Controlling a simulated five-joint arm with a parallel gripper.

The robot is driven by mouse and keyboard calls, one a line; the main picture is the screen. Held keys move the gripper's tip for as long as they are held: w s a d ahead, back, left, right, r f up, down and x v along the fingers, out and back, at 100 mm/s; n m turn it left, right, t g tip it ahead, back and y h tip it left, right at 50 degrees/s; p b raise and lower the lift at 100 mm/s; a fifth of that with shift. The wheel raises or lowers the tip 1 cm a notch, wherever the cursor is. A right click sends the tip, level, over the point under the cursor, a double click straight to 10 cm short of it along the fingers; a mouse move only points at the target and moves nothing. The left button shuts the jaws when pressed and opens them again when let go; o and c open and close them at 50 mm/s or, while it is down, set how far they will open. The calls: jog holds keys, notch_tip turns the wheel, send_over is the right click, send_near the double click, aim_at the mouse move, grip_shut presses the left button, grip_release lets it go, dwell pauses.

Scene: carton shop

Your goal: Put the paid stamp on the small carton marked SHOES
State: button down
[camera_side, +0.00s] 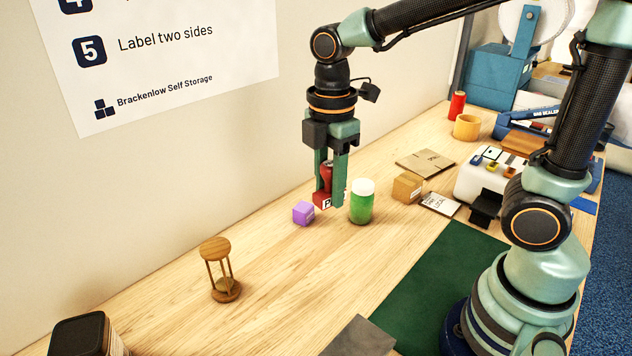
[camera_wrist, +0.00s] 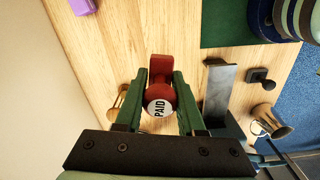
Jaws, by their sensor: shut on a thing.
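My gripper (camera_side: 329,204) is shut on the red paid stamp (camera_side: 326,173), whose base carries a white label. In the wrist view the stamp (camera_wrist: 161,80) sits between the two green fingers, with its round white PAID cap facing the camera. I cannot tell whether its base touches the table. A small brown carton (camera_side: 407,187) stands on the table to the right of my gripper, beyond a green jar. Its marking is too small to read, and it does not show in the wrist view.
A purple cube (camera_side: 303,213) and a white-capped green jar (camera_side: 362,204) stand close to my gripper. An hourglass (camera_side: 220,270) is at the front left. Flat cardboard (camera_side: 425,161) and a white card (camera_side: 440,204) lie near the carton. A green mat (camera_side: 440,285) lies at the front right.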

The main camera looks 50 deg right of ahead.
jog(key=w+d+r+m, duration=0.2)
jog(key=w+d+m, duration=0.3)
jog(key=d, duration=0.4)
notch_tip(320, 180, up, 3)
jog(key=m, duration=1.1)
send_over(409, 178)
notch_tip(409, 178, down, 19)
jog(key=shift+f, duration=0.1)
jog(key=shift+f, duration=0.1)
jog(key=c, duration=0.5)
grip_release()
